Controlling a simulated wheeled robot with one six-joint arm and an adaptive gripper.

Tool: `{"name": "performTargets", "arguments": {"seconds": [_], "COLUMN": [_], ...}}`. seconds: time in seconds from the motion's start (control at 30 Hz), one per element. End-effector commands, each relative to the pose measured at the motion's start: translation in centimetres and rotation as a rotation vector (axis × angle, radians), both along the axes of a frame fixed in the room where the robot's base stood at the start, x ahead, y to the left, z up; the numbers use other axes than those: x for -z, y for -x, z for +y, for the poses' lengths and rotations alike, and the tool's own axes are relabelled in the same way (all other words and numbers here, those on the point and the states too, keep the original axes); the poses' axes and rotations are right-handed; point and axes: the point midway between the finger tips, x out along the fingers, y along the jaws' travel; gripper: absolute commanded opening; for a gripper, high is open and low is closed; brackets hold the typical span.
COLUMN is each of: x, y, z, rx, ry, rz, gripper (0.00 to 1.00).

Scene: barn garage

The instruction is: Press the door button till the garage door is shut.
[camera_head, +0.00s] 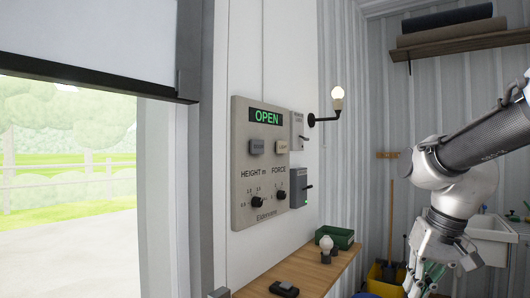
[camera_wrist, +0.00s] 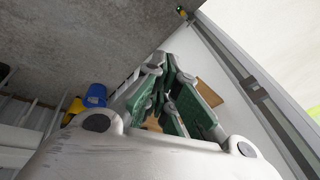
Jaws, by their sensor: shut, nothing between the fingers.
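The garage door (camera_head: 105,32) is a white panel with a dark bottom edge at the upper left. It is raised, and the outdoors shows below it. The grey control panel (camera_head: 243,185) is on the white wall beside the opening. Its green display (camera_head: 266,116) reads OPEN. Below are a grey button (camera_head: 256,147) and a beige button (camera_head: 282,147); their labels are too small to read. My gripper (camera_head: 422,284) is low at the right, pointing down, well apart from the panel. It is shut and empty, with its green-padded fingers together in the wrist view (camera_wrist: 158,66).
A HEIGHT dial (camera_head: 257,202), a FORCE dial (camera_head: 280,195) and a switch box (camera_head: 298,189) are by the buttons. A lamp (camera_head: 337,100) juts from the wall. A wooden bench (camera_head: 311,276) below holds a green tray (camera_head: 335,237) and a bulb (camera_head: 326,244).

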Motion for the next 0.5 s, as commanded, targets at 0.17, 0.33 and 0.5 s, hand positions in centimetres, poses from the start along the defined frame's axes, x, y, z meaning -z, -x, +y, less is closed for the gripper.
{"name": "performTargets", "arguments": {"seconds": [0.17,0.33,0.5], "x": [-2.3,-6.9,-14.1], "y": [-8.6,-17.6,-25.6], "z": [4.7,9.2,12.6], "rx": [0.333,0.678,0.961], "ry": [-0.373,-0.794,-1.249], "rz": [0.033,0.109,0.267], "gripper": [0.00,0.00,0.00]}}
